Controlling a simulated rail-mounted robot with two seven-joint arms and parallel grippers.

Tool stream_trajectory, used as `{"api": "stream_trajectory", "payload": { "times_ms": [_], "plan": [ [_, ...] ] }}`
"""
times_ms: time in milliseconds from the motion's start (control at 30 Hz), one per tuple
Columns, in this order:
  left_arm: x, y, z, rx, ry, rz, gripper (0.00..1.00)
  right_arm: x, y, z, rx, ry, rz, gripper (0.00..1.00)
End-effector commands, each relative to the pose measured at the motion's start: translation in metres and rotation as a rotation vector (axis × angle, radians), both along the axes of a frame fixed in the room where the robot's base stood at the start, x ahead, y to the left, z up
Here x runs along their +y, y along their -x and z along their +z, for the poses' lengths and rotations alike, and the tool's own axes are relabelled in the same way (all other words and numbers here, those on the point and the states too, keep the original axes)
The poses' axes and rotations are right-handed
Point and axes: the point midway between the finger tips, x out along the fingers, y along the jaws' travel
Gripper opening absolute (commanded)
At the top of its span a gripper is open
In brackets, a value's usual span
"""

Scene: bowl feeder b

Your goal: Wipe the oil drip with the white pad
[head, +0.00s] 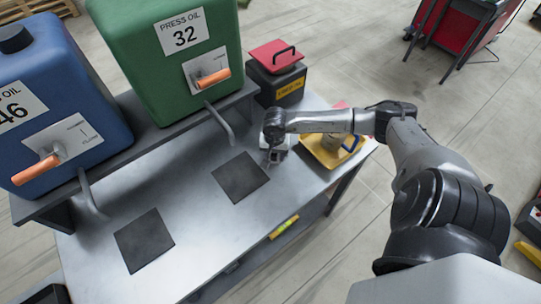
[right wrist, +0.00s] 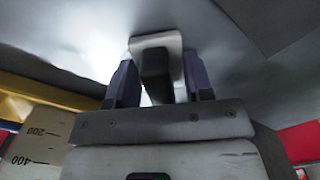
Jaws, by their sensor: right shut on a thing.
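My right gripper (head: 272,157) is over the right part of the steel bench (head: 190,205). In the right wrist view my right gripper (right wrist: 158,85) is shut on a small block with a dark middle and a pale edge. I take this block for the handle of the white pad (right wrist: 155,45). In the head view a white patch of the pad (head: 284,143) shows beside the gripper, partly hidden by it. I cannot tell whether the pad touches the bench. I cannot make out the oil drip. My left gripper is not in view.
A green oil tank (head: 165,70) and a blue oil tank (head: 60,85), with orange handles, stand behind the bench. Two dark mats lie on it (head: 240,177) (head: 145,240). A black box with a red lid (head: 275,75) and a yellow tray (head: 345,160) are near my right gripper.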

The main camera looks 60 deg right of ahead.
Motion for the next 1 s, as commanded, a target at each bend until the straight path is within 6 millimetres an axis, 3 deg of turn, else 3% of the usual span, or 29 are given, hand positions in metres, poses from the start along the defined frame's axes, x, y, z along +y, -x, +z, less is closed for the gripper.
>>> {"api": "stream_trajectory", "payload": {
  "times_ms": [1000],
  "plan": [
    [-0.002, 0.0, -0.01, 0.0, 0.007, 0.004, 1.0, -0.043, 0.02, -0.003, 0.001, 0.0, -0.001, 0.28]
  ]
}}
